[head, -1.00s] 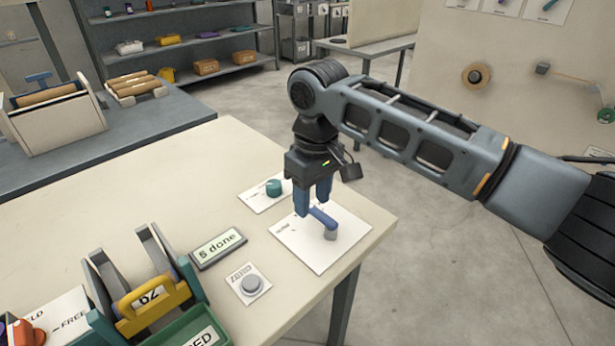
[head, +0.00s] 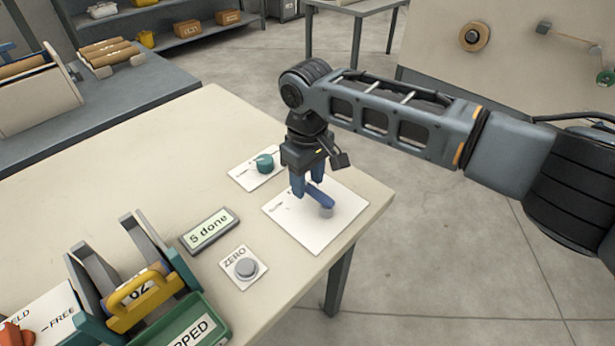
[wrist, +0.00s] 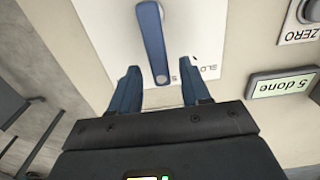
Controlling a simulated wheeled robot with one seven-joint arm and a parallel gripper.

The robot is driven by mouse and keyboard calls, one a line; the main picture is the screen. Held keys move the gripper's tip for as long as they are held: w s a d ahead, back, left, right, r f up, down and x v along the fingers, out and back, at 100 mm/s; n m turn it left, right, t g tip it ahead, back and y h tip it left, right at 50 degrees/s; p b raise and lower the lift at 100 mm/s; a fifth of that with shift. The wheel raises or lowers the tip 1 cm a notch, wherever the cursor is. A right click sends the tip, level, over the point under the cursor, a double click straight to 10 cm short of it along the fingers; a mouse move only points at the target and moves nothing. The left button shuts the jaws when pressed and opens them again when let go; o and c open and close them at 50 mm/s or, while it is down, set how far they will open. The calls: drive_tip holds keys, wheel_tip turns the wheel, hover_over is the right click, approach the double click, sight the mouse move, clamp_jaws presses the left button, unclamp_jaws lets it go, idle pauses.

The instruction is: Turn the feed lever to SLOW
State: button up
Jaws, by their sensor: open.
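The feed lever (head: 319,198) is a blue bar on a grey round pivot, mounted on a white plate (head: 335,228) near the table's right corner. In the head view it points from the pivot up and left to my gripper (head: 307,190). My gripper is open and points down over the lever's free end. In the wrist view the lever (wrist: 152,42) reaches down so its tip lies between the two spread blue fingers of my gripper (wrist: 161,88), with a gap on each side. Lettering beginning "SLO" shows right of the tip, partly hidden by a finger.
A teal knob (head: 264,163) on its own plate sits behind the lever plate. A "5 done" display (head: 209,231) and a grey ZERO button (head: 246,267) are to the left. A holder with a yellow handle (head: 140,293) stands at front left. The table's middle is clear.

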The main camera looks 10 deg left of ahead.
drive_tip(key=shift+f, duration=0.1)
drive_tip(key=shift+c, duration=0.2)
clamp_jaws()
idle(0.4)
